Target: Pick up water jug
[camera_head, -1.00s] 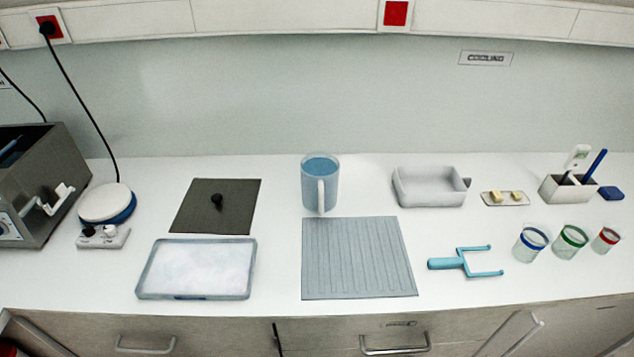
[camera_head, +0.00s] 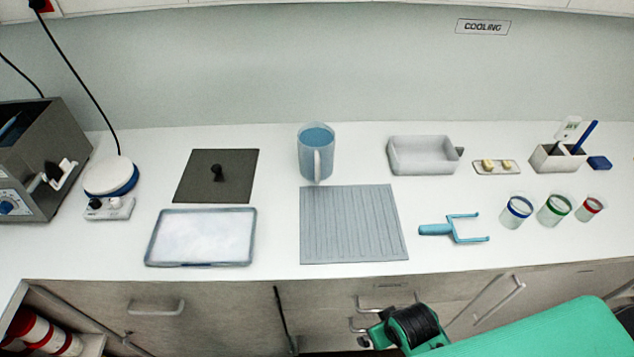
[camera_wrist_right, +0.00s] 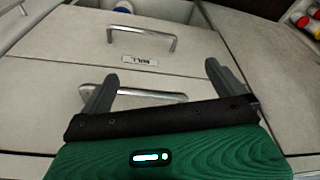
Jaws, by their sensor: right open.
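The water jug (camera_head: 311,152) is a blue-grey translucent cup with blue liquid inside. It stands upright on the white counter behind the grey ribbed mat, its handle facing the front. My right gripper (camera_head: 366,318) is low in front of the cabinet doors, below the counter edge and well apart from the jug. In the right wrist view my right gripper (camera_wrist_right: 158,78) is open with nothing between its fingers, facing cabinet fronts and handles. My left gripper is in neither view.
The ribbed mat (camera_head: 352,225) lies in front of the jug, with a white tray (camera_head: 200,238) and dark lidded plate (camera_head: 215,188) to the left. A grey basin (camera_head: 422,157), a blue fork-shaped tool (camera_head: 436,229) and several banded cups (camera_head: 516,211) stand to the right.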

